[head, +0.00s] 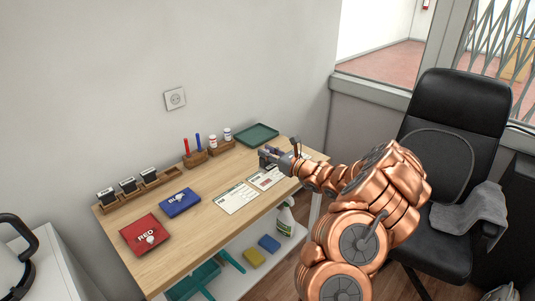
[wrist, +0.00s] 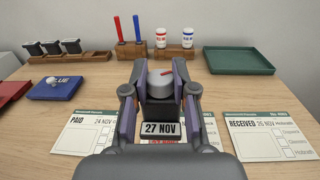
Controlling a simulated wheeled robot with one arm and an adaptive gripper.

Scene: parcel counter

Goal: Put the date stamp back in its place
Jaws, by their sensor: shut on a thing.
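My gripper (wrist: 160,88) is shut on the date stamp (wrist: 160,112), which has a pale rounded top with a red mark and a dark body with a "27 NOV" label. In the head view my gripper (head: 268,158) is over the right part of the desk, and the stamp is hard to make out there. I cannot tell whether the stamp touches the desk or a slip. A wooden stamp rack (head: 166,181) stands along the wall at the left, with several dark stamps and an empty section at its right end. The rack also shows in the wrist view (wrist: 98,57).
The blue pad (head: 180,202) and red pad (head: 146,235) lie before the rack. The pen holder (head: 195,159), a bottle holder (head: 221,147) and a green tray (head: 256,135) stand at the back. The PAID slip (wrist: 85,133) and RECEIVED slip (wrist: 268,137) flank my gripper.

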